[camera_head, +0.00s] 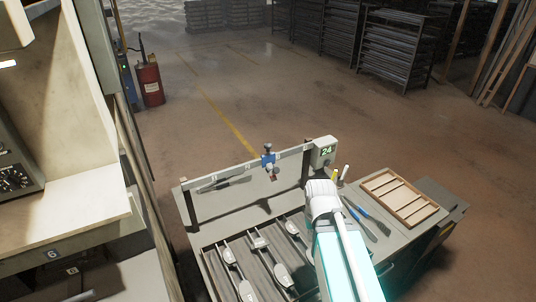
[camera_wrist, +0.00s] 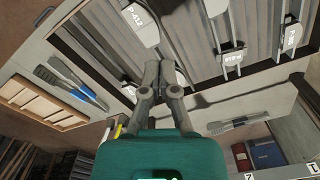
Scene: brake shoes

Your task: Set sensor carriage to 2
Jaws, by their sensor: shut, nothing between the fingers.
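The sensor carriage (camera_head: 268,159) is a small blue block with a dark knob on top and a reddish part below. It sits on the pale horizontal rail (camera_head: 225,173) at the back of the bench, right of the rail's middle. Small labels mark the rail; their digits are too small to read in the head view. My gripper (camera_wrist: 154,72) is shut and empty above the bench. My arm hides it in the head view.
A box with a green display reading 24 (camera_head: 326,151) stands at the rail's right end. Several brake shoes (camera_head: 282,272) lie in the slotted tray in front. Blue-handled tools (camera_head: 367,219) and a wooden divided tray (camera_head: 400,198) lie right of my arm.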

